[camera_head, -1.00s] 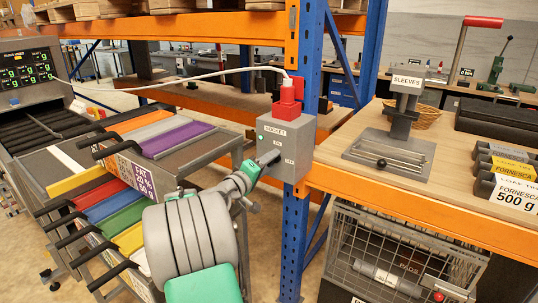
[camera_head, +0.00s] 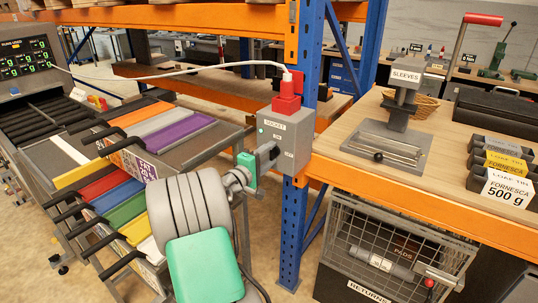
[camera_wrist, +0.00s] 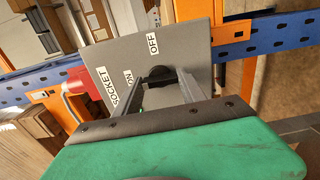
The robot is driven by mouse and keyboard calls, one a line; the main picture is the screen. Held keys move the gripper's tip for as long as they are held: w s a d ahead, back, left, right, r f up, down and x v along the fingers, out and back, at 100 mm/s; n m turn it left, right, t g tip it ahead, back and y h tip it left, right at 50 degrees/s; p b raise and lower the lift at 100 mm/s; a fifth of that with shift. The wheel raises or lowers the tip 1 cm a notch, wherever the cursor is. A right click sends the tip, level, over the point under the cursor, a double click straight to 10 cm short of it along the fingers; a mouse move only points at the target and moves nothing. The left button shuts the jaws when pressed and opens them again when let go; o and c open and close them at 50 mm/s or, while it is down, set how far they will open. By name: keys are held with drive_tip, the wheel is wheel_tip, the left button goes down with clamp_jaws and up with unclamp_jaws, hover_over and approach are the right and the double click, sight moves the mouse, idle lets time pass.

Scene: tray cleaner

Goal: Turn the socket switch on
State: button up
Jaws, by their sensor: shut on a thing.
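The grey socket box (camera_head: 297,138) is fixed to the blue rack post, with a SOCKET label and a small green light at its upper left. In the wrist view the box face (camera_wrist: 185,45) carries ON and OFF labels, with a dark round switch knob (camera_wrist: 157,74) beside them. My gripper (camera_head: 270,155) reaches the box front from the left. In the wrist view my gripper (camera_wrist: 161,78) has its two fingers on either side of the knob, shut on it. The fingers partly hide the knob, and I cannot tell which label it points to.
A blue post (camera_head: 294,235) and orange beam (camera_head: 420,205) stand close by. A wire cage (camera_head: 400,250) is below right. Colored trays (camera_head: 180,133) lie left of my arm.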

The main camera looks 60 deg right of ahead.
drive_tip(key=o, duration=1.4)
drive_tip(key=shift+c, duration=0.2)
drive_tip(key=shift+a, duration=0.1)
drive_tip(key=w+a, duration=0.1)
drive_tip(key=a, duration=0.6)
drive_tip(key=shift+w+a+b, duration=0.15)
drive_tip(key=shift+a+b, duration=0.1)
drive_tip(key=shift+b, duration=0.2)
